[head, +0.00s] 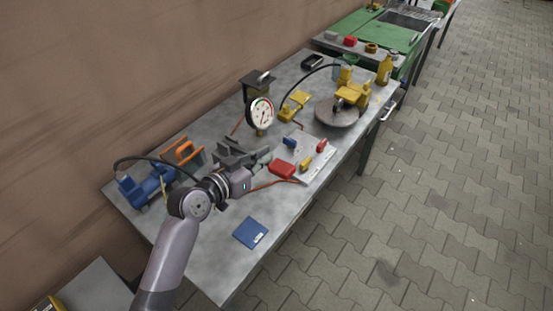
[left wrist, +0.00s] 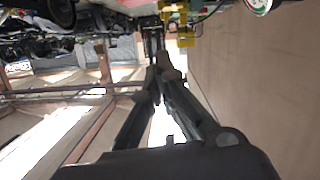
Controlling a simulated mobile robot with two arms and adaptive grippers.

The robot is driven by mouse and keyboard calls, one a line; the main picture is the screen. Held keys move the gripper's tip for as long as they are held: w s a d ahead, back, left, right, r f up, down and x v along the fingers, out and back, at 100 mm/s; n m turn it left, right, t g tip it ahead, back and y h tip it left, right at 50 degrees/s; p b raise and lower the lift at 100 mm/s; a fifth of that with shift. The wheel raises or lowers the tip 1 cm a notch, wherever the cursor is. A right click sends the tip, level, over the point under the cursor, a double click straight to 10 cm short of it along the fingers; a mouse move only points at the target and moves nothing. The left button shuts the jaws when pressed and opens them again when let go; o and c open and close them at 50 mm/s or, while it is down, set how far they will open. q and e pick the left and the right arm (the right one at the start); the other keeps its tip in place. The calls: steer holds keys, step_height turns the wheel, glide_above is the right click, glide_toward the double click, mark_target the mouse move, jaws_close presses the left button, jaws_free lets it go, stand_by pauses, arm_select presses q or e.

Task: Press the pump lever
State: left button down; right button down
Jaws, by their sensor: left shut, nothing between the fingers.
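My left gripper (head: 262,163) reaches over the bench from the left, near a dark grey block-like fixture. In the left wrist view its dark fingers (left wrist: 155,75) meet at the tips with nothing between them. A blue pump-like device (head: 148,187) with a black hose stands at the bench's left end, behind my arm. A yellow device (head: 293,107) with a hose sits farther back, beyond the round dial gauge (head: 261,113). Yellow parts (left wrist: 187,39) show beyond the fingertips in the left wrist view. I cannot tell which part is the pump lever. My right gripper is out of view.
The grey bench (head: 225,262) runs along the brown wall. An orange-handled item (head: 184,151), a red block (head: 282,170), a blue booklet (head: 251,233) and a yellow unit (head: 352,92) on a round plate stand on it. Its near end is mostly clear.

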mark_target(277, 170)
arm_select(q)
steer(key=x, duration=0.5)
steer(key=shift+r+p, duration=0.1)
steer(key=shift+p, duration=0.3)
step_height(277, 170, down, 3)
steer(key=shift+s+r, duration=0.1)
steer(key=shift+s, duration=0.05)
steer(key=shift+s+d+f, duration=0.1)
steer(key=shift+f, duration=0.6)
